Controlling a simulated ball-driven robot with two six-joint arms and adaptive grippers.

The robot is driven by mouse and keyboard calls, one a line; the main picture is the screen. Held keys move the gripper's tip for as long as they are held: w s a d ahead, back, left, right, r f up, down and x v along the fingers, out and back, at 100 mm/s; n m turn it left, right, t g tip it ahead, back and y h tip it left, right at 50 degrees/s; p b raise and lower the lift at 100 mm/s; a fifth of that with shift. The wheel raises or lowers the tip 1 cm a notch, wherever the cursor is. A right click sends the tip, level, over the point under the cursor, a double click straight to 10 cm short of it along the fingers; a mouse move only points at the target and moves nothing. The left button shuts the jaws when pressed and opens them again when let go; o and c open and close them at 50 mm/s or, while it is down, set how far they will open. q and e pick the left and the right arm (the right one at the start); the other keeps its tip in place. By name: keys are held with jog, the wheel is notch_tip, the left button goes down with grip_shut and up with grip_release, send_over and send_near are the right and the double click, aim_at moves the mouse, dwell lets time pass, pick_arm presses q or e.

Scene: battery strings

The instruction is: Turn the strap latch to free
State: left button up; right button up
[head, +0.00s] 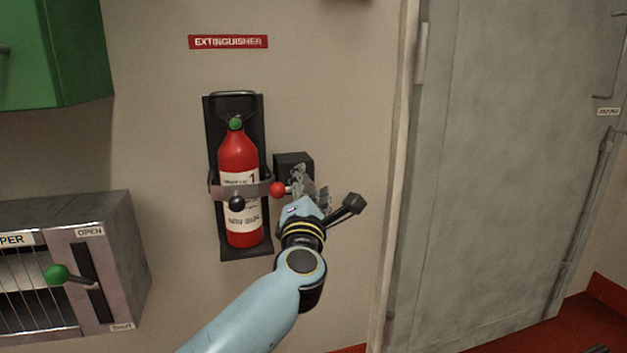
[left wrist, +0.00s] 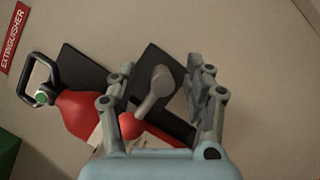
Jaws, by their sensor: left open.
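The strap latch has a red ball knob (head: 277,189) on a short grey lever, in front of a black box (head: 293,159) at the right of the extinguisher. The grey lever (left wrist: 154,96) shows whole in the left wrist view, with its red knob low at the left finger. A grey strap (head: 228,190) runs around the red extinguisher (head: 232,155). My left gripper (head: 309,178) is open at the latch. In the left wrist view the lever lies between the two fingers (left wrist: 158,88), nearer the left one; I cannot tell whether they touch.
A black backplate (head: 221,115) holds the extinguisher on the wall. A metal cabinet (head: 137,250) with a green-knobbed handle stands at the lower left. A grey door (head: 500,170) is at the right.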

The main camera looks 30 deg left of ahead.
pick_arm(q)
grip_shut()
dwell(0.3)
jog(key=shift+r, duration=0.15)
pick_arm(e)
jog(key=shift+w+r, duration=0.1)
